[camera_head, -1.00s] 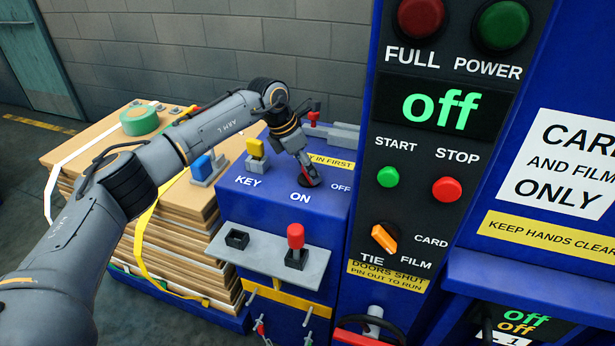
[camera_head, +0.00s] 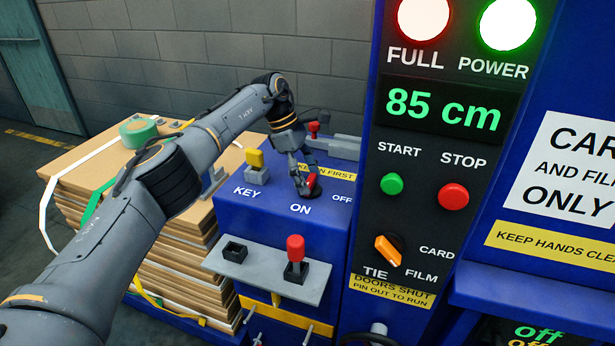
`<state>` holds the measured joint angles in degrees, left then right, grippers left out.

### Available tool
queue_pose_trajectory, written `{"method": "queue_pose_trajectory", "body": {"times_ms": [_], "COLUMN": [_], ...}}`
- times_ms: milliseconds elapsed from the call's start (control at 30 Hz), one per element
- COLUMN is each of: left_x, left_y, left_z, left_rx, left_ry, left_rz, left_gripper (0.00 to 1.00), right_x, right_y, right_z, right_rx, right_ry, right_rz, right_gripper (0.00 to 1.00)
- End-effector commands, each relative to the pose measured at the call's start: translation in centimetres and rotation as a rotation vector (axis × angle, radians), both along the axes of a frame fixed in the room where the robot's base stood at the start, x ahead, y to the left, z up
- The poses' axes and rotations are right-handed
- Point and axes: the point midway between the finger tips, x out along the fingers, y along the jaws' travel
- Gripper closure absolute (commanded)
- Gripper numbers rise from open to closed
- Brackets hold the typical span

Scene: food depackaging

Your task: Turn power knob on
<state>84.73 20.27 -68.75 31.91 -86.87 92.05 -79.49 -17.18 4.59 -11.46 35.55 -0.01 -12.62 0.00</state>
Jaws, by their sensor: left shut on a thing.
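The red power knob (camera_head: 312,183) sits on top of the blue box, between the ON and OFF labels. My left gripper (camera_head: 306,182) reaches down from above and is shut on the knob, hiding part of it. The display (camera_head: 443,110) on the control panel reads "85 cm" in green. The POWER lamp (camera_head: 508,22) glows white with a green rim, and the FULL lamp (camera_head: 422,17) glows white with a red rim. My right gripper is not in view.
A yellow key (camera_head: 255,160) stands left of the knob. A red-topped lever (camera_head: 295,250) rises from a grey shelf (camera_head: 255,268) in front. The panel has a green START button (camera_head: 392,184), red STOP button (camera_head: 453,196) and orange selector (camera_head: 388,250). Stacked cardboard (camera_head: 165,240) lies left.

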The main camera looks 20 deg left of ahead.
Motion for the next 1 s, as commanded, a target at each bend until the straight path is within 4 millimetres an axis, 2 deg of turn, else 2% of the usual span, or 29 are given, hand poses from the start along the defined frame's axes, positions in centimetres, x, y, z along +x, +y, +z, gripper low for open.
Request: {"method": "queue_pose_trajectory", "body": {"times_ms": [567, 600, 700, 1000], "left_x": [0.07, 0.08, 0.07, 0.05], "left_y": [0.05, 0.05, 0.04, 0.04], "left_z": [0.07, 0.07, 0.06, 0.02], "left_rx": [0.003, 0.003, 0.002, 0.002], "left_ry": [-0.004, -0.004, -0.004, -0.002], "left_rz": [-0.037, -0.037, -0.037, -0.036], "left_gripper": [0.68, 0.34, 0.14, 0.13], "right_x": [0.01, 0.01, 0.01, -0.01], "right_y": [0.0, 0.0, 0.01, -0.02], "right_z": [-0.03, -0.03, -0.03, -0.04], "right_rx": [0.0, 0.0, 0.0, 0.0], "right_ry": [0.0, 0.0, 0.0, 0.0], "right_rz": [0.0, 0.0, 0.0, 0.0], "right_gripper": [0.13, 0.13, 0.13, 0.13]}}
